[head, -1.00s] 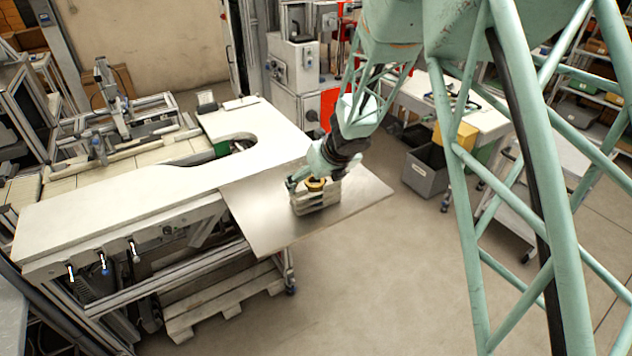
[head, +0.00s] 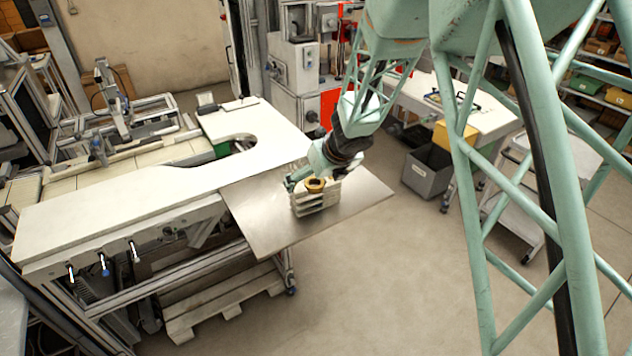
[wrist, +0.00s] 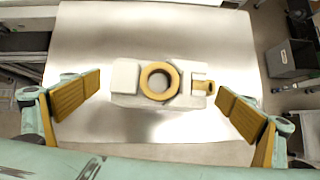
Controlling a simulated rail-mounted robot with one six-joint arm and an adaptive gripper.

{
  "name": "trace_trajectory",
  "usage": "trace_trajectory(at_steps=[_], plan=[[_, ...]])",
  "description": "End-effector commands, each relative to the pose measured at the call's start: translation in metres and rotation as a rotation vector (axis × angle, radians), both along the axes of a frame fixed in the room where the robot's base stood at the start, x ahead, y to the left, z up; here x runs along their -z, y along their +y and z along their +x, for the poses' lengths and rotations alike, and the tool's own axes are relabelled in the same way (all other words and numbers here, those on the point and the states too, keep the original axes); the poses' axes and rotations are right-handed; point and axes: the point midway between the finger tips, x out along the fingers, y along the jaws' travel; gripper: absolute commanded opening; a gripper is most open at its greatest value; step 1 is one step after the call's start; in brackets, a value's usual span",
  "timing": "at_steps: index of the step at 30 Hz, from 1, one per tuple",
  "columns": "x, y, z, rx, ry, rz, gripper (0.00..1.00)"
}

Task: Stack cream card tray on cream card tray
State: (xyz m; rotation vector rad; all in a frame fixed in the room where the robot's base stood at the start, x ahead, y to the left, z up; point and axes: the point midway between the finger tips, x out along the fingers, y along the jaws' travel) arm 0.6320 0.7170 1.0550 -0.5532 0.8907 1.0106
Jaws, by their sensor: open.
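A cream card tray stack (head: 318,203) stands on the metal plate; its side shows layered slots, and I cannot count the trays for sure. From above, the wrist view shows the top cream tray (wrist: 126,76) as a blocky piece with a yellow-brown ring (wrist: 145,84) on it and a small yellow-brown piece at its right end. My gripper (head: 312,178) is just above the stack. In the wrist view my gripper (wrist: 159,89) is open, with one yellow-brown finger pad left and one right of the tray, both apart from it. Nothing is held.
The bare metal plate (head: 262,222) surrounds the stack and adjoins a white worktop (head: 120,208) with a round cutout. The plate's right and front edges drop to the floor. A grey bin (head: 427,176) and a side table (head: 490,118) stand at the right.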

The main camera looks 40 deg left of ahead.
Motion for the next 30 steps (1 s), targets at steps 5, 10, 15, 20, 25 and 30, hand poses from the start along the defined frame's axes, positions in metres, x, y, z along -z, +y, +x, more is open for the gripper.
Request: trace_trajectory(at_steps=[5,10,15,20,25,30], plan=[[-0.019,-0.01,-0.005,0.0,0.0,0.001,1.0],[-0.036,-0.02,-0.01,0.0,0.0,0.001,1.0],[-0.055,-0.03,-0.015,0.0,0.0,0.001,1.0],[-0.071,-0.039,-0.02,-0.001,-0.001,0.001,1.0],[-0.083,-0.047,-0.024,-0.001,0.0,0.0,1.0],[-0.089,-0.051,-0.026,0.0,0.0,0.0,1.0]])
